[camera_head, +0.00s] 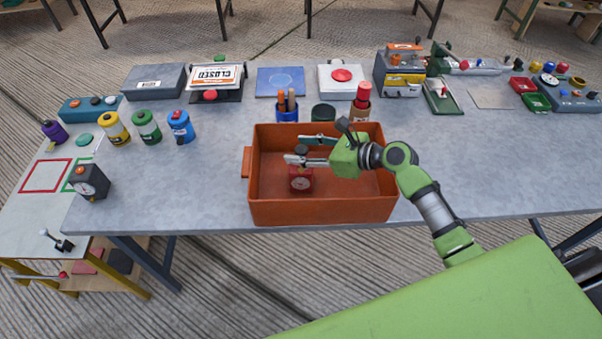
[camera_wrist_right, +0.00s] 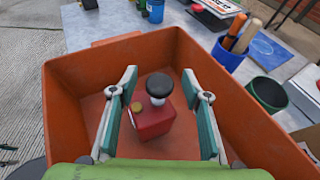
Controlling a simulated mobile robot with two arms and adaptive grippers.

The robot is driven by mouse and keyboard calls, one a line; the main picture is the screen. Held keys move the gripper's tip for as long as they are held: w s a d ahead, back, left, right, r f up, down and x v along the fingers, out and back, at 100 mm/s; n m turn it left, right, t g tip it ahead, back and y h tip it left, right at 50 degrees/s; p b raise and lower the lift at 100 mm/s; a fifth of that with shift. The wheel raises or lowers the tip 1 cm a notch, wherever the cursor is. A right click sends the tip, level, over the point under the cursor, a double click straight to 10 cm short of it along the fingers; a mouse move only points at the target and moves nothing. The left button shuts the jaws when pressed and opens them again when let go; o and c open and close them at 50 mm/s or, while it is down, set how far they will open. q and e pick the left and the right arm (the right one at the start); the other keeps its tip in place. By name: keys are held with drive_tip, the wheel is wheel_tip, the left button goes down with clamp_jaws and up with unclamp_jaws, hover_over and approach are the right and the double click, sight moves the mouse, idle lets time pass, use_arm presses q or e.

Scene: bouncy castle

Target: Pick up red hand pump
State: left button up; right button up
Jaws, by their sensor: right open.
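The red hand pump (camera_head: 300,179) stands in the orange bin (camera_head: 322,213), left of the bin's middle, with a round dial on its front. In the right wrist view the pump (camera_wrist_right: 153,122) shows as a small red block with a black knob on a metal stem and a brass-coloured cap. My right gripper (camera_head: 299,149) reaches into the bin from the right, above the pump. Its teal fingers are apart in the wrist view (camera_wrist_right: 159,73), with the pump showing between them and not gripped. Whether a finger touches it cannot be told. My left gripper is not in view.
The orange bin's walls surround the pump and gripper. A blue cup (camera_head: 287,113) with orange-handled tools and a dark green cup (camera_head: 323,113) stand behind the bin. Green, yellow and blue canisters stand to the left.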

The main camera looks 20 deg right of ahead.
drive_tip(key=shift+s, duration=0.1)
clamp_jaws()
drive_tip(key=shift+r, duration=0.15)
